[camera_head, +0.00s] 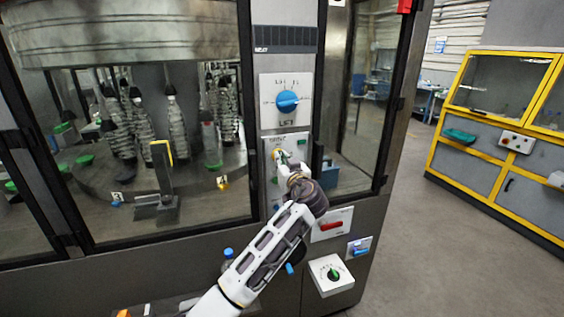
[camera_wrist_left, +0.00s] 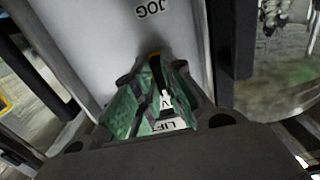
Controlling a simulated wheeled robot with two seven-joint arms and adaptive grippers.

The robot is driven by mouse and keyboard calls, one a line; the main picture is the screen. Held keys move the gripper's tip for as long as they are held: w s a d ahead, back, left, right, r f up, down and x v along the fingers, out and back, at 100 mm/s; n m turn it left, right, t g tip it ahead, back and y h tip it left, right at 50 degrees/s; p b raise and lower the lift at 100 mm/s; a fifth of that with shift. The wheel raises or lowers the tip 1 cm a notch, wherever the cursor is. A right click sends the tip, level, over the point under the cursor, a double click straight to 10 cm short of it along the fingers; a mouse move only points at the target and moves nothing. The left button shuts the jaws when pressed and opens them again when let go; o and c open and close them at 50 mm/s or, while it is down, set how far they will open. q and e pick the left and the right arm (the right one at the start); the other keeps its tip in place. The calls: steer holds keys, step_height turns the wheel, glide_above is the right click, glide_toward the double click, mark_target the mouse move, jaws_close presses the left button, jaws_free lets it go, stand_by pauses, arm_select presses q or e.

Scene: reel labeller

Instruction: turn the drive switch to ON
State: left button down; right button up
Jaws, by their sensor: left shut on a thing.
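My left gripper (camera_head: 284,160) reaches up from below to the grey-white panel (camera_head: 299,144) under the LIFT panel. In the left wrist view its green-padded fingers (camera_wrist_left: 158,92) are closed at the panel face. The drive switch appears to be between them and is mostly hidden. A small orange part (camera_wrist_left: 154,55) shows just beyond the fingertips. The word JOG (camera_wrist_left: 151,8) is printed on the panel past the fingers. The switch's setting cannot be read because the gripper covers it. The right gripper is not in view.
A blue LIFT knob (camera_head: 288,101) sits just above. A red switch (camera_head: 331,226), a blue switch (camera_head: 360,246) and a green-pointer knob (camera_head: 333,273) are lower right. Glass doors with bottles inside are at left. A yellow-framed cabinet (camera_head: 480,145) stands at right; the floor between is clear.

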arm_select(q)
steer(key=shift+m, duration=0.6)
steer(key=shift+a+r+m+p, duration=0.1)
steer(key=shift+m+p, duration=1.2)
steer(key=shift+m, duration=2.9)
steer(key=shift+r+m+p, duration=0.1)
steer(key=shift+m+p, duration=1.15)
steer(key=shift+m, duration=2.95)
steer(key=c, duration=1.5)
jaws_free()
steer(key=shift+s+f, duration=0.1)
